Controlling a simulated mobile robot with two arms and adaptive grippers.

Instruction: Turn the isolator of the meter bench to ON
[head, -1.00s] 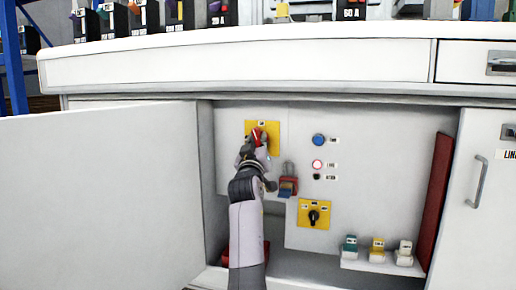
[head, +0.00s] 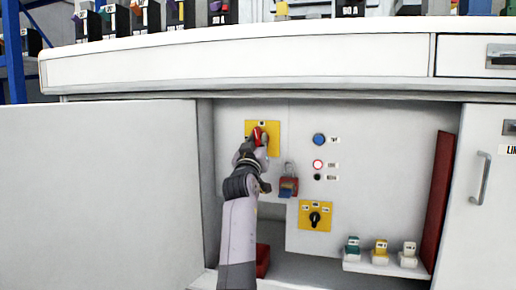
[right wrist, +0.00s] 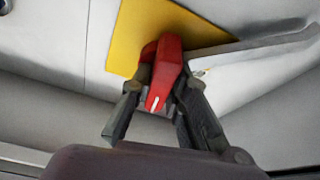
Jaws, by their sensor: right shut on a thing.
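The isolator is a red rotary handle (head: 257,135) on a yellow plate (head: 272,130) at the upper left of the recessed panel. My right gripper (head: 259,146) is at the handle and hides part of it in the head view. In the right wrist view, the fingers of my right gripper (right wrist: 157,103) are shut on the red handle (right wrist: 168,62), one on each side. A white mark shows on the handle's near end. The yellow plate (right wrist: 165,25) is behind it. The plate's lettering is too small to read. My left gripper is not in view.
A padlock with a red tag (head: 289,186) hangs right of my arm. A black selector on yellow (head: 315,217), a blue button (head: 319,140) and a red-ringed lamp (head: 318,164) are farther right. An open white door (head: 100,190) stands on the left.

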